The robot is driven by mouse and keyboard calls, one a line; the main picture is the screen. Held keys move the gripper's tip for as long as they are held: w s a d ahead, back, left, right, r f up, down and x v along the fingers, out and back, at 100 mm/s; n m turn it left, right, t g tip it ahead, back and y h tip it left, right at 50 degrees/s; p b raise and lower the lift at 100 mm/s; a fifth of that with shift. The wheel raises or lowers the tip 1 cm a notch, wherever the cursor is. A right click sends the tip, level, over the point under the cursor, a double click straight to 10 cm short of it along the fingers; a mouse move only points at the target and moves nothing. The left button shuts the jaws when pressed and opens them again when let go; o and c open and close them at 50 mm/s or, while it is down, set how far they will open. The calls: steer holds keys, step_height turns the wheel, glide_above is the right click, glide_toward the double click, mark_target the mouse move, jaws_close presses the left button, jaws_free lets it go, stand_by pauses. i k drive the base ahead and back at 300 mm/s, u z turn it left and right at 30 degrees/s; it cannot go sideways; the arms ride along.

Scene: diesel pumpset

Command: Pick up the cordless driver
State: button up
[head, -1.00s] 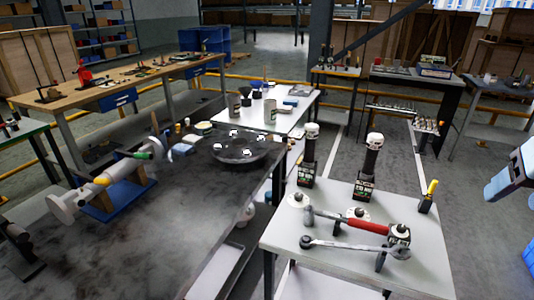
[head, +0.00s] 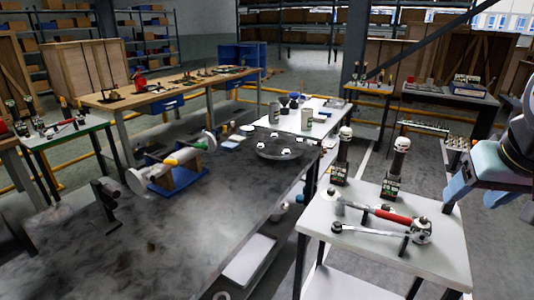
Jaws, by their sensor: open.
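No tool in view can be surely told as the cordless driver. Two upright black tools with white tops, the left one (head: 343,152) and the right one (head: 396,165), stand at the back of the white table (head: 325,235) at right. A red-handled hammer (head: 385,214) and a steel wrench (head: 372,232) lie in front of them. A yellow and black tool seen earlier at this table's right edge does not show now; my gripper may cover it.
A large dark table (head: 165,235) fills the left and middle, with a grey shaft on a blue stand (head: 180,180) and a round dark plate (head: 280,150). Wooden benches and shelves stand behind. Grey floor is free at the far right.

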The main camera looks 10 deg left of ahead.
mark_target(402, 145)
steer(key=u, duration=1.85)
steer(key=k, duration=0.65)
steer(key=z, duration=0.95)
steer(key=i, duration=0.95)
